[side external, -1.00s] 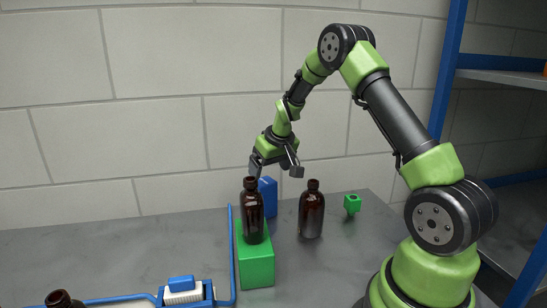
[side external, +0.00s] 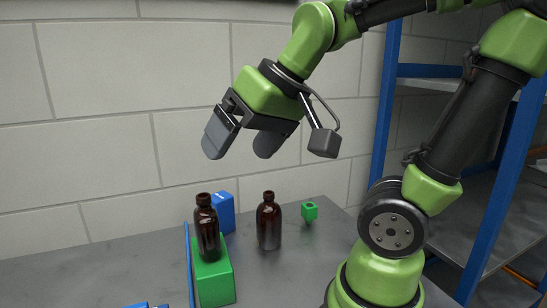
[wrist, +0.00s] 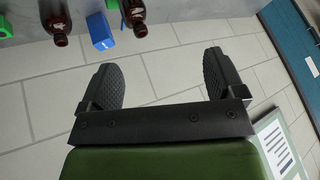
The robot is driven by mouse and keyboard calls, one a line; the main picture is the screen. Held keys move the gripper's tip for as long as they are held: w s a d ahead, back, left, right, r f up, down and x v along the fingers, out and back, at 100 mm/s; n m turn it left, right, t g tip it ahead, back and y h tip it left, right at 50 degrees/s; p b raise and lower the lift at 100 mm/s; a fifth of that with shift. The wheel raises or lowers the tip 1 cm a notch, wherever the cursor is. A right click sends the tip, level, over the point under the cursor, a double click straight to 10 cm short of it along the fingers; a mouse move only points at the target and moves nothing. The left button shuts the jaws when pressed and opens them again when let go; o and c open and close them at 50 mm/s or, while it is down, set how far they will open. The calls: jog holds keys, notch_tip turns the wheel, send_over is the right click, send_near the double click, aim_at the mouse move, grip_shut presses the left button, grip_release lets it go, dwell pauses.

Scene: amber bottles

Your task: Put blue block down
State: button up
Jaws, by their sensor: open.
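A blue block (side external: 223,212) stands on the grey table behind the green block, partly hidden by the amber bottle in front of it. The blue block also shows in the wrist view (wrist: 100,30), between two bottles. My gripper (side external: 240,143) is open and empty, raised well above the table and the blue block. In the wrist view its two fingers (wrist: 166,75) are spread wide with only wall between them.
An amber bottle (side external: 207,230) stands on a green block (side external: 214,279). Another amber bottle (side external: 269,222) stands on the table to the right, with a small green piece (side external: 309,212) beyond it. A blue-framed shelf (side external: 388,95) is at the right.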

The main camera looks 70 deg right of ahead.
jog(key=s+a+y, duration=0.1)
jog(key=s+a, duration=0.1)
jog(key=s, duration=0.3)
jog(key=shift+s+a+f, duration=0.2)
jog(key=shift+a+f, duration=0.05)
jog(key=shift+f, duration=0.15)
dwell(0.7)
